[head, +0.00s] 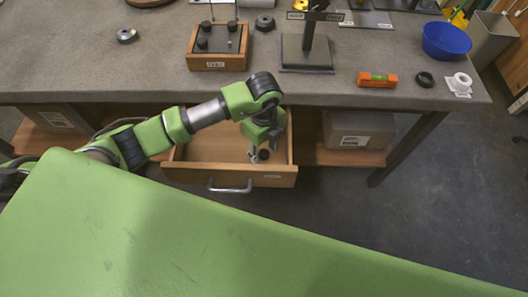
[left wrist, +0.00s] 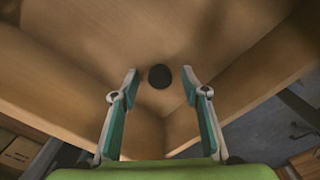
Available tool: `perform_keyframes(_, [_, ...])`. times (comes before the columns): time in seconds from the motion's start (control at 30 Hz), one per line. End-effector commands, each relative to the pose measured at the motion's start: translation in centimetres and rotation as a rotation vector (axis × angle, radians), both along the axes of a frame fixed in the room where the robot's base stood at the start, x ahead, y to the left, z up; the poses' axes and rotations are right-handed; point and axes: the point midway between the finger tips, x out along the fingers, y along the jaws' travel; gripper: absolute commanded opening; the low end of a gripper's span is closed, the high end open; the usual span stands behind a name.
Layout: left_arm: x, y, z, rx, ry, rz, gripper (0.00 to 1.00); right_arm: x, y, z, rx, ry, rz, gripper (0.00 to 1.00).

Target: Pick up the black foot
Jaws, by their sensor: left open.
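The black foot (left wrist: 159,76) is a small dark disc on the floor of the open wooden drawer (head: 240,178), near a corner. My left gripper (left wrist: 160,88) points down into the drawer. Its two fingers are spread, one on each side of the foot in the left wrist view, with gaps on both sides; I cannot tell how far above it they are. In the head view the left gripper (head: 259,157) reaches into the drawer's right part, with a dark spot at its fingertips that looks like the foot (head: 264,155). My right gripper does not show.
The drawer's walls stand close around the gripper, with a metal handle (head: 230,189) in front. On the grey table (head: 120,70) above are a wooden block with black knobs (head: 217,62), a dark stand (head: 306,55), an orange level (head: 377,79) and a blue bowl (head: 446,42).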

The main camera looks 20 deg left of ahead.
Motion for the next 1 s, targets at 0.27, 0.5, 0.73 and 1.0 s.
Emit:
perform_keyframes(0.27, [0.0, 0.0, -0.3, 0.000, -0.001, -0.001, 0.39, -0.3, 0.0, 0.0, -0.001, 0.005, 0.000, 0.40])
perform_keyframes(0.5, [0.0, 0.0, -0.3, 0.000, -0.001, 0.000, 0.09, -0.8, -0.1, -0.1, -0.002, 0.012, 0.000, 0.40])
perform_keyframes(0.73, [0.0, 0.0, -0.3, 0.000, -0.001, 0.000, 0.09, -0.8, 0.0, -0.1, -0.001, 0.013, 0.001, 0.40])
perform_keyframes(1.0, [0.2, -0.1, 1.6, -0.001, -0.006, -0.001, 0.09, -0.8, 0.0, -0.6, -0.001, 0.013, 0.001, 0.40])
